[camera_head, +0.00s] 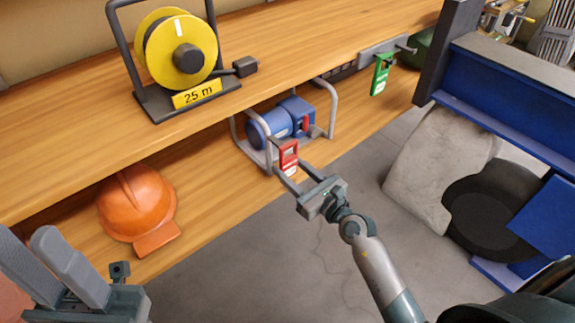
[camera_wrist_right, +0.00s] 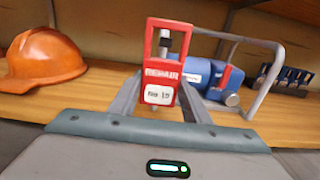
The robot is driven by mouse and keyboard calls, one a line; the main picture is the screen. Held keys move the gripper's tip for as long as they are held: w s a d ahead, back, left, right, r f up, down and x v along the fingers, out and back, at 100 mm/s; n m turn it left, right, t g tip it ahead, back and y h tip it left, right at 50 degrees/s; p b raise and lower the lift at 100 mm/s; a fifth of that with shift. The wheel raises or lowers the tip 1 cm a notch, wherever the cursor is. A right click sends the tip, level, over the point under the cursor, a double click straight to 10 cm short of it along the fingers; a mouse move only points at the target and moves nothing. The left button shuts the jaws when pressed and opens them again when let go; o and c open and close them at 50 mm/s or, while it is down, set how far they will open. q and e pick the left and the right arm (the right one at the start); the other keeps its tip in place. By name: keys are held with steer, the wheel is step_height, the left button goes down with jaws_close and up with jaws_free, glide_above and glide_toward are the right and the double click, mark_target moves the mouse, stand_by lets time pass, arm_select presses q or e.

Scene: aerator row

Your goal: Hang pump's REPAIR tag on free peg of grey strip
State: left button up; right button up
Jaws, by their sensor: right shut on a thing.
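The red REPAIR tag (camera_head: 288,157) is held upright between the fingertips of my right gripper (camera_head: 297,178), in front of the pump's frame. In the right wrist view the tag (camera_wrist_right: 160,75) has a window at its top and a white label. The blue pump (camera_head: 280,122) sits in a grey tubular frame on the lower shelf; I cannot tell whether the tag touches the frame. The grey strip (camera_head: 378,50) is on the upper shelf's edge. A green tag (camera_head: 380,75) hangs there, and a bare peg (camera_head: 408,48) shows to its right. My left gripper (camera_head: 28,238) is empty, its fingers apart.
A yellow cable reel (camera_head: 180,50) stands on the upper shelf (camera_head: 300,42). An orange helmet (camera_head: 137,205) is on the lower shelf. At the right are a grey sack (camera_head: 425,165), a black round object (camera_head: 495,210) and a blue beam (camera_head: 515,95).

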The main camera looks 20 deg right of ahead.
steer(key=shift+v, duration=1.85)
steer(key=shift+r, duration=0.1)
